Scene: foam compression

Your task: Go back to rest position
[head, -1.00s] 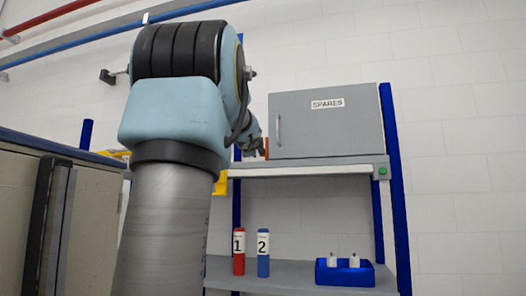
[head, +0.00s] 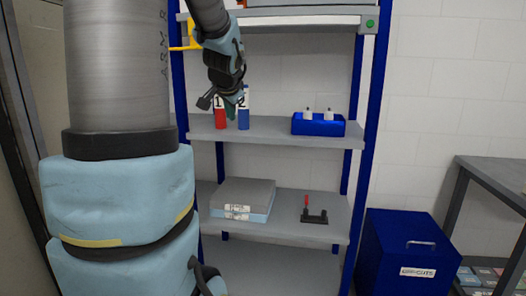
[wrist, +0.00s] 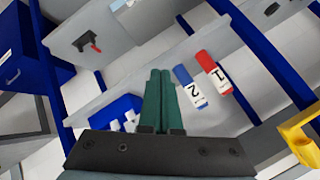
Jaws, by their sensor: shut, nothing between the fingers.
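My gripper (head: 231,110) is in front of the shelf unit, just before the two marked cylinders in the head view. In the wrist view its two green fingers (wrist: 160,72) lie side by side, shut and empty. A red cylinder marked 1 (head: 221,121) and a blue cylinder marked 2 (head: 243,120) stand on the middle shelf (head: 272,130). My gripper partly covers them in the head view. In the wrist view the red cylinder (wrist: 214,74) and blue cylinder (wrist: 189,88) are right of the fingers, apart from them.
A blue tray (head: 318,128) with two white-topped items stands on the same shelf. Below lie grey and blue slabs (head: 240,197) and a black item with a red handle (head: 313,215). A blue OFF-CUTS bin (head: 405,250) and grey table (head: 500,178) stand right.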

